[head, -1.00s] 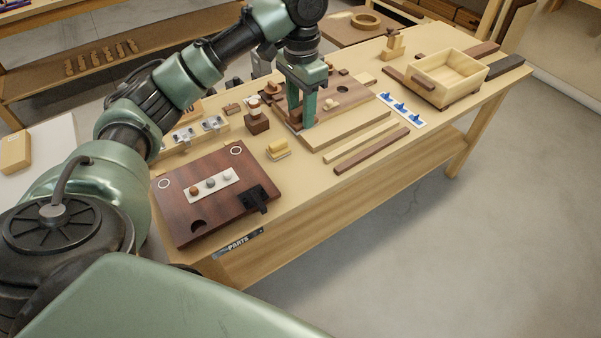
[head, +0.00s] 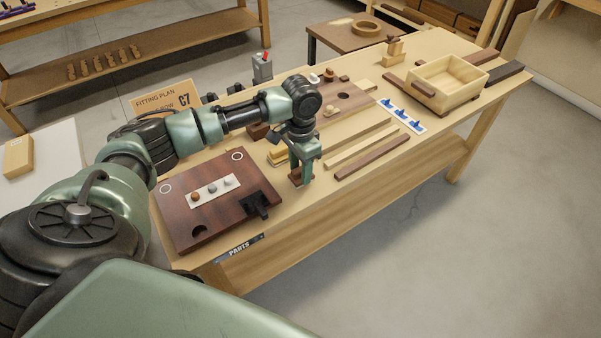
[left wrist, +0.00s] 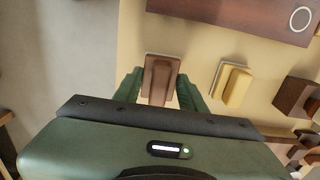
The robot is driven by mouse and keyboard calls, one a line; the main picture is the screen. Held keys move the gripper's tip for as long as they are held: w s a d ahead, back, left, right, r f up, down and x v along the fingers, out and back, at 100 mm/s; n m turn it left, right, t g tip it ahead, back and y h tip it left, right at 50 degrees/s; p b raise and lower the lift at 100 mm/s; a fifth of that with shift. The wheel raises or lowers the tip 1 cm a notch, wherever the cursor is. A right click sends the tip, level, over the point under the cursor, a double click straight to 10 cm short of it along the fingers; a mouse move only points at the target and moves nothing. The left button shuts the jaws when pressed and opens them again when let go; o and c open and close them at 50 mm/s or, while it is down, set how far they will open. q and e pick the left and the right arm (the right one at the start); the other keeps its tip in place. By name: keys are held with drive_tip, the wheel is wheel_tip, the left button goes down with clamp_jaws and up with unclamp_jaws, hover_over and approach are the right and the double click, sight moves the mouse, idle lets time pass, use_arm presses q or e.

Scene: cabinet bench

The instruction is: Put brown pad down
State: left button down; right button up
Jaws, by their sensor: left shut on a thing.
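My left gripper (head: 300,180) is shut on the brown pad (left wrist: 161,77), low over the front part of the bench. In the left wrist view the pad sits between the two fingers (left wrist: 160,92), with a thin pale edge showing around its base. In the head view the fingers hide most of the pad (head: 294,177). I cannot tell whether it touches the bench top. A yellow pad (left wrist: 237,86) of like shape stands beside it, apart from the gripper; it is partly hidden in the head view (head: 277,158). My right gripper is not in view.
A dark red-brown board (head: 240,175) with a white strip and a black clip lies left of the gripper. Light and dark wood strips (head: 372,158), a blue-pegged card (head: 402,115) and a pale wooden box (head: 448,85) lie right. Bare bench top surrounds the gripper's front.

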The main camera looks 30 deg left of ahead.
use_arm(q)
drive_tip(key=shift+f, duration=1.05)
drive_tip(key=c, duration=0.8)
unclamp_jaws()
drive_tip(key=shift+f, duration=0.1)
wheel_tip(320, 180, up, 12)
drive_tip(key=shift+r+b, duration=0.15)
drive_tip(key=shift+b, duration=0.25)
